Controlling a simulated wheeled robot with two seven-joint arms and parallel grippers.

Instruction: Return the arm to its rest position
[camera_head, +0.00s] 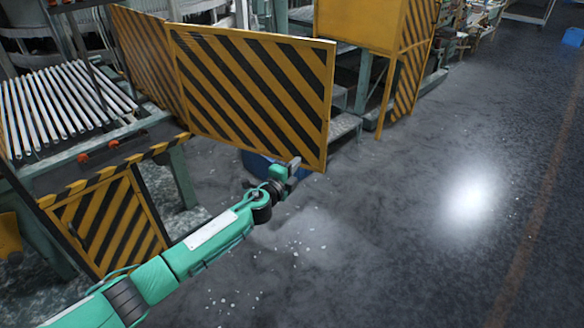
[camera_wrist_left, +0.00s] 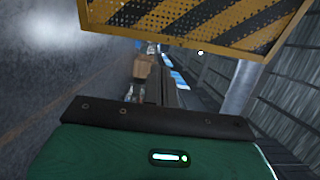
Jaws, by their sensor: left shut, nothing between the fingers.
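My left arm comes in green from the lower left of the head view and reaches out toward the middle. My left gripper (camera_head: 294,166) is at its end, shut and empty, just in front of the lower edge of a yellow-and-black striped panel (camera_head: 250,85). I cannot tell whether it touches the panel. In the left wrist view the striped panel (camera_wrist_left: 200,25) fills the top, close by. My right gripper is not in view.
A blue bin (camera_head: 262,165) is partly hidden behind the panel and arm. The dark floor (camera_head: 420,240) at the right is open, with small white fragments near the arm.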

